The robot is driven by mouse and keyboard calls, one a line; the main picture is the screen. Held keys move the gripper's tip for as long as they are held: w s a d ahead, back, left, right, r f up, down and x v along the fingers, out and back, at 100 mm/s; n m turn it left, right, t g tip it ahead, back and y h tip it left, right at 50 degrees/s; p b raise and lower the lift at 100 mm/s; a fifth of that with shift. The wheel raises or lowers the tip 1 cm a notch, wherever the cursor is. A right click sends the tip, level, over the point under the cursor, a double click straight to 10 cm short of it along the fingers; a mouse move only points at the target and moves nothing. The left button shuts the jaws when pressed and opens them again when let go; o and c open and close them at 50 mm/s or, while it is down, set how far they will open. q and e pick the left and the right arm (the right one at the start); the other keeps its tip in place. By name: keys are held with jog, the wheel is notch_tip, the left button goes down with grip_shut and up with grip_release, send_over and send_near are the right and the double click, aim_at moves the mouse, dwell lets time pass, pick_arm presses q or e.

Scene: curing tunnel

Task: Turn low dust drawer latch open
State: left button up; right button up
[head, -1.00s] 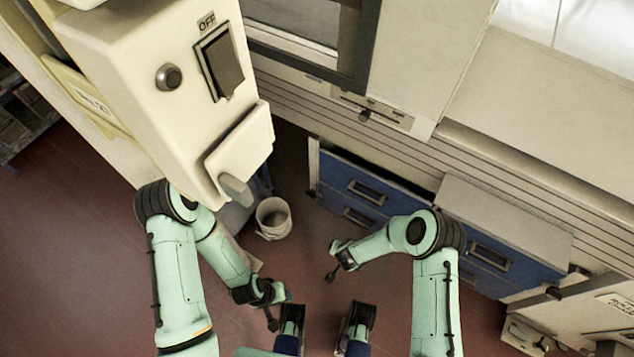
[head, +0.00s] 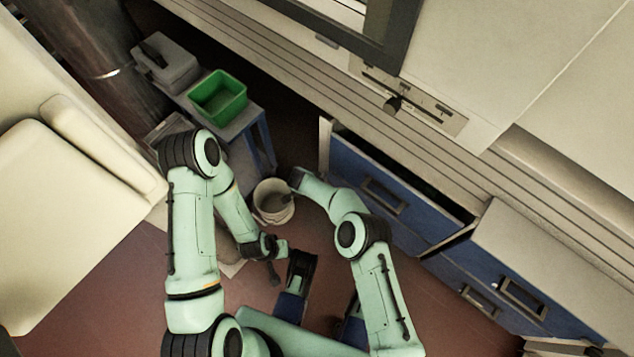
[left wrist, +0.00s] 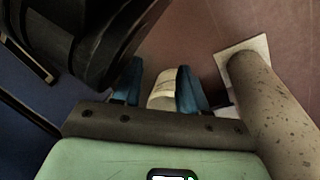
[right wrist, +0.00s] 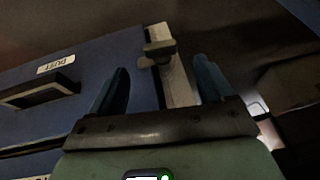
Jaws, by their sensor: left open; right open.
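In the right wrist view, the blue drawer (right wrist: 60,85) carries a DUST label and a black handle. A small grey-brown latch (right wrist: 159,49) sits on the pale edge strip beside its front. My right gripper (right wrist: 160,72) is open, with the latch between the blue fingertips in the picture; I see no contact. In the head view, blue drawer fronts (head: 350,165) stand under the machine, and my right arm reaches to their left end, where the latch is hidden. My left gripper (left wrist: 160,75) is open and empty above the floor.
A green bin (head: 218,105) and a grey case (head: 165,62) rest on a low blue-legged stand to the left. Red floor (head: 90,290) is clear at lower left.

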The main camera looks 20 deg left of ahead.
pick_arm(q)
jog(key=s+a+f+g+b, duration=0.1)
jog(key=s+f+g+b, duration=0.2)
jog(key=s+f, duration=0.2)
jog(key=s, duration=0.3)
jog(key=shift+s+n+b, duration=0.15)
jog(key=shift+n+b, duration=0.15)
jog(key=shift+b, duration=0.05)
pick_arm(e)
jog(key=x, duration=0.6)
jog(key=shift+w+f, duration=0.15)
jog(key=shift+f, duration=0.05)
jog(key=shift+c, duration=0.3)
jog(key=c, duration=1)
